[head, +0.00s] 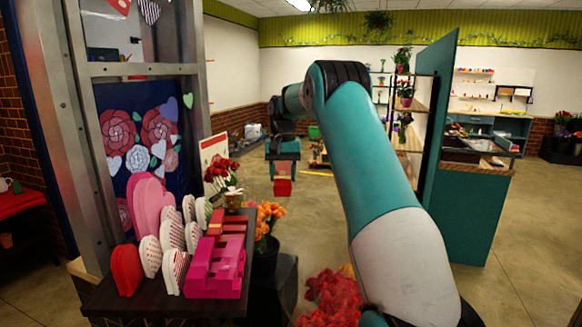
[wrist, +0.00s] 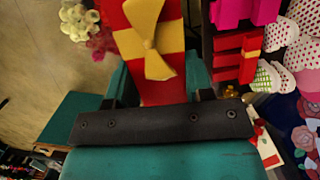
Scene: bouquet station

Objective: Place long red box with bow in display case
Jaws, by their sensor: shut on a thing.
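My gripper (wrist: 158,85) is shut on the long red box (wrist: 160,85). In the wrist view the box has a yellow ribbon and bow (wrist: 150,45), and its far end runs out of the top of the picture. In the head view the teal gripper (head: 283,165) is well beyond the shelf, with the red box (head: 283,187) below it, small and partly hidden. The display case, as far as I can tell, is the dark shelf (head: 130,302) at the left by a metal frame. It holds heart boxes (head: 172,235), pink boxes (head: 216,270) and red boxes (head: 232,222).
Orange flowers (head: 268,215) in a dark pot and red flowers (head: 332,292) stand right of the shelf. A metal post (head: 68,130) rises at its left. A teal partition (head: 440,150) and counter stand at the right. Open floor lies around the gripper.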

